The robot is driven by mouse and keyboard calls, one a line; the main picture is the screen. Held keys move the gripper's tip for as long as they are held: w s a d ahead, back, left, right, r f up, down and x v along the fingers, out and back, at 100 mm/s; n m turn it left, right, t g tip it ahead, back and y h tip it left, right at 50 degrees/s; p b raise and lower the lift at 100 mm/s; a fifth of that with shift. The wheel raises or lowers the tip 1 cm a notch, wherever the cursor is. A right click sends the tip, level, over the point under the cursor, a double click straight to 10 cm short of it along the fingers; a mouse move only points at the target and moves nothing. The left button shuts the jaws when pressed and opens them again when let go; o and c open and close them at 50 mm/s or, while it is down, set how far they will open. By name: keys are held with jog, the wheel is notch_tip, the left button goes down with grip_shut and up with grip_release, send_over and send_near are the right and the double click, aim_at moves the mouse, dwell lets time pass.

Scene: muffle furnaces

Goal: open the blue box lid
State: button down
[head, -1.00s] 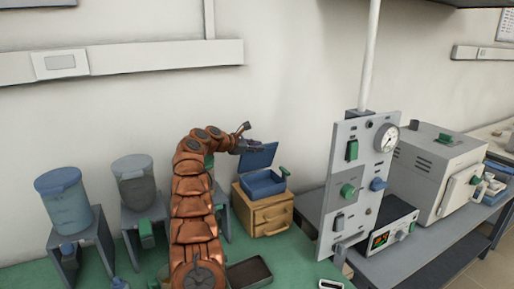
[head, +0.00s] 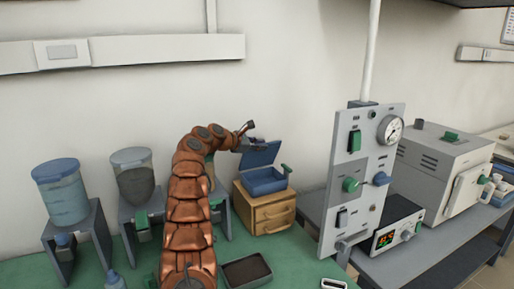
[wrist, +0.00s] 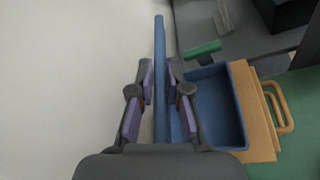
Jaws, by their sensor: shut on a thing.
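The blue box (head: 266,186) sits on a small wooden drawer unit, and its lid (head: 262,155) stands raised at the box's back side. The wrist view shows the lid (wrist: 160,60) nearly edge-on, as a narrow blue strip running between my fingers. The open blue tray of the box (wrist: 217,105) lies to its right there. My gripper (wrist: 163,90) has its purple pads on both sides of the lid and is shut on it. In the head view my gripper (head: 250,141) is at the lid's upper left; its fingertips are small and partly hidden.
The wooden drawer unit (head: 270,214) stands on the green bench. A green handle (head: 287,169) sticks out at the box's right. A grey instrument panel (head: 360,185) stands farther right. Two canisters (head: 62,195) (head: 134,178) are on stands at left. A wall is close behind the lid.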

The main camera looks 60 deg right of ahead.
jog(key=c, duration=1.2)
grip_release()
jog(key=v, duration=1.2)
